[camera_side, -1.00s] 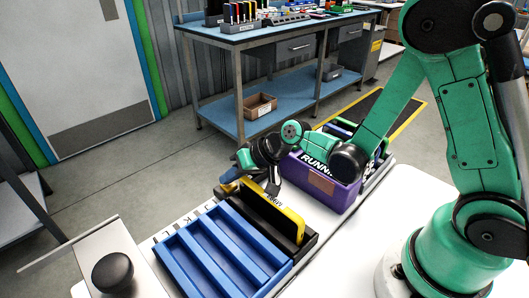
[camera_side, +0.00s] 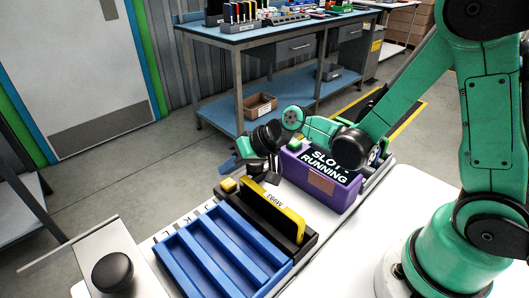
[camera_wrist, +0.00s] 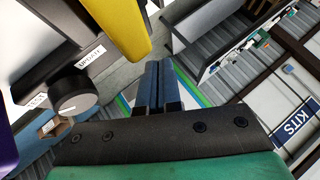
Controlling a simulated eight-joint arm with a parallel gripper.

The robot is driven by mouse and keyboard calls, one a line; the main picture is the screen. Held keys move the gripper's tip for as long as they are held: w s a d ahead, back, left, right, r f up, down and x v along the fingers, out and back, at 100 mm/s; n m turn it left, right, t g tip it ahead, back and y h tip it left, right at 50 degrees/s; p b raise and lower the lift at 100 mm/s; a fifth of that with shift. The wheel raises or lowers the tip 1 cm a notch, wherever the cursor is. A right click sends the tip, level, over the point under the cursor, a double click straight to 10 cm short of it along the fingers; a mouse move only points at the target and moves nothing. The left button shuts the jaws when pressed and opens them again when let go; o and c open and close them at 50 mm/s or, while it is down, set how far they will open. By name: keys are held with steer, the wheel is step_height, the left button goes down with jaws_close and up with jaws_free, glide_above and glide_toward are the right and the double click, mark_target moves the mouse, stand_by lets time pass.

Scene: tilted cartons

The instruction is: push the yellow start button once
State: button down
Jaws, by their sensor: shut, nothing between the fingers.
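The yellow start button (camera_side: 228,185) is a small cap at the far left end of the black holder, in the side view. My gripper (camera_side: 229,163) is above the button and apart from it, with its blue fingers shut and empty. The shut fingers (camera_wrist: 158,88) also show in the wrist view, with nothing between them. A purple box (camera_side: 318,178) beside the arm shows the words "SLOT - RUNNING".
A yellow slab (camera_side: 275,209) marked M093 stands tilted in the black holder. A blue slotted tray (camera_side: 215,250) is in front. A black knob (camera_side: 112,272) sits on a pale stand at the lower left.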

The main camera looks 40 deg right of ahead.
mark_target(232, 183)
steer(key=shift+r, duration=2.1)
steer(key=shift+s+d+r, duration=0.1)
steer(key=shift+s+r, duration=0.05)
steer(key=s+d+r+n+h, duration=0.1)
steer(key=s+d+r+h, duration=0.2)
steer(key=s, duration=0.7)
steer(key=shift+s+d+r+n+h, duration=0.2)
steer(key=shift+d+r+n+h, duration=0.2)
steer(key=shift+d+h, duration=1.25)
